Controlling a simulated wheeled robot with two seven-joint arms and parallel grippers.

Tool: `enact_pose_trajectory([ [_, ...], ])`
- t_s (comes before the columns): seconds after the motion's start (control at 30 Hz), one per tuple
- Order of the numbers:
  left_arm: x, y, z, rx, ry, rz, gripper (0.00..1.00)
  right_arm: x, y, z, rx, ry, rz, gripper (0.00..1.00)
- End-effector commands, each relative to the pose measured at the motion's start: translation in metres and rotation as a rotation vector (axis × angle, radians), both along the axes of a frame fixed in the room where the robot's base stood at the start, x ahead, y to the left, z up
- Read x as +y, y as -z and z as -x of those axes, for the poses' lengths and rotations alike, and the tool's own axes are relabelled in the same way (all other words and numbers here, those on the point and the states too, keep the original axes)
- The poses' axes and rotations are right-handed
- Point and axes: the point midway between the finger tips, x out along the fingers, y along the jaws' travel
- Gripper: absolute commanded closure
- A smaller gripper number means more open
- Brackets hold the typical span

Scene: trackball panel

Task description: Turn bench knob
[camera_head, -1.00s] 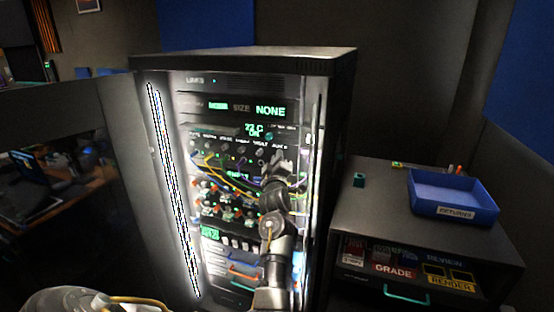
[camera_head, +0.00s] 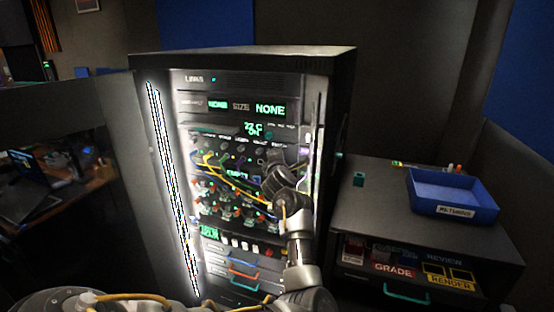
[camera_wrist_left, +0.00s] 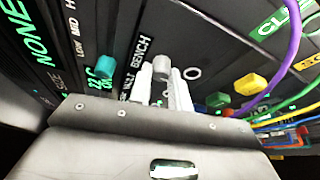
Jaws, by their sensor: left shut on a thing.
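The bench knob (camera_wrist_left: 162,60) is a pale grey knob beside the printed word BENCH on the black panel, in the left wrist view. The two light fingers of my left gripper (camera_wrist_left: 162,82) are on either side of it, shut on it. In the head view my left gripper (camera_head: 277,163) is against the rack's front at its right side and hides the knob. My right gripper is not in view.
Looping cables (camera_head: 208,168) cross the rack (camera_head: 330,66). A blue tray (camera_head: 450,208) sits on the cabinet (camera_head: 345,220) at right.

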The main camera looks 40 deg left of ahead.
Motion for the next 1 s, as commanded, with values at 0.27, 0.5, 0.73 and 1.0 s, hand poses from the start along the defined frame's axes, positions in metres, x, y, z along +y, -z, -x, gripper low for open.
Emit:
enact_pose_trajectory([
  [0.27, -0.0003, 0.0006, -0.0001, -0.023, 0.001, 0.069, 1.0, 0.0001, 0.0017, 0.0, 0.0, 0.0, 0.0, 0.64],
  [0.5, 0.0, 0.0006, 0.0, -0.027, 0.0, 0.081, 1.0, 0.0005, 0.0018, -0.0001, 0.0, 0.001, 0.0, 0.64],
  [0.73, 0.0, 0.0007, 0.0001, -0.026, 0.0, 0.08, 1.0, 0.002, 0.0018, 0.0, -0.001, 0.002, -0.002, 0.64],
  [1.0, 0.0002, 0.0004, 0.0001, -0.026, 0.0, 0.079, 0.59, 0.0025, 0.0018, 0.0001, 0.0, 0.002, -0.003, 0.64],
])
